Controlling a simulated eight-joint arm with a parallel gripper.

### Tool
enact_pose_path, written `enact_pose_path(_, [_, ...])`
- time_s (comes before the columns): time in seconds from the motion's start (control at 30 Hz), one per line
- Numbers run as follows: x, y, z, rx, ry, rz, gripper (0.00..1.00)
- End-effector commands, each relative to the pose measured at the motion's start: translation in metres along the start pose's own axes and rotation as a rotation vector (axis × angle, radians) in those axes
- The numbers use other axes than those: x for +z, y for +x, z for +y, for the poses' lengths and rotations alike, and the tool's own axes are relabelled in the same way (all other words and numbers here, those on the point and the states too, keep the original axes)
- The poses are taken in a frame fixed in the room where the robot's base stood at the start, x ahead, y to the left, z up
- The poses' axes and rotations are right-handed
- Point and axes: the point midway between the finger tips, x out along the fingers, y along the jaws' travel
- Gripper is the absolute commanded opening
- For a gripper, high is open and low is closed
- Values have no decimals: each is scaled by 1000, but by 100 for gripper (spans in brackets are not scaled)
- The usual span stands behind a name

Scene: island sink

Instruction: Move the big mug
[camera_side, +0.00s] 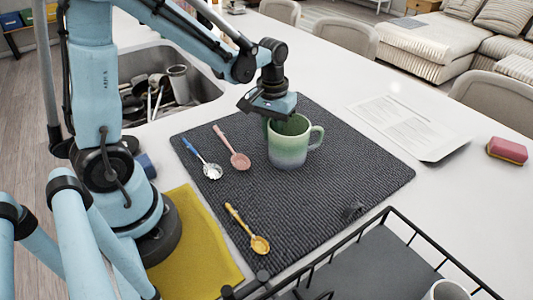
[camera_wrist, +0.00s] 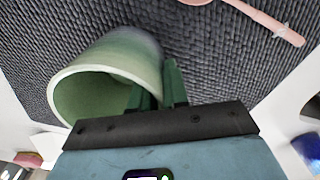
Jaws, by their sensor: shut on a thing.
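The big mug (camera_side: 290,148) is green at the rim and pale toward the base, with its handle to the right in the side view. It stands upright on the dark ribbed mat (camera_side: 350,180), or just over it; I cannot tell which. My gripper (camera_side: 275,121) points down at the mug's rim on the handle's far side. In the wrist view the mug (camera_wrist: 120,55) shows its open mouth, and the green fingers of my gripper (camera_wrist: 158,85) are shut on its wall, one inside and one outside. The mug's handle is hidden in the wrist view.
Blue (camera_side: 203,158), pink (camera_side: 233,148) and yellow (camera_side: 247,230) spoons lie on the mat. A black rack (camera_side: 365,265) stands in front, a sink (camera_side: 190,88) behind. A yellow cloth (camera_side: 195,245), papers (camera_side: 408,127) and a sponge (camera_side: 507,150) lie around. The mat's right side is mostly clear.

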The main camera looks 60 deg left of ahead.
Motion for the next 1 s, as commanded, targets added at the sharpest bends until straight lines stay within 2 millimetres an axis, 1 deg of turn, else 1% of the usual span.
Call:
enact_pose_path(0.1, [-8,0,-6,-1,-3,1,0])
enact_pose_path(0.23, [-13,0,-10,-1,-1,1,0])
enact_pose_path(0.63, [-15,0,-12,-1,-1,1,0])
enact_pose_path(0.67, [-15,0,-12,-1,-1,1,19])
enact_pose_path(0.8, [-15,0,-12,0,0,1,40])
enact_pose_path(0.83, [-15,0,-12,0,0,0,44])
enact_pose_path(1.0, [-14,0,-12,0,0,0,44])
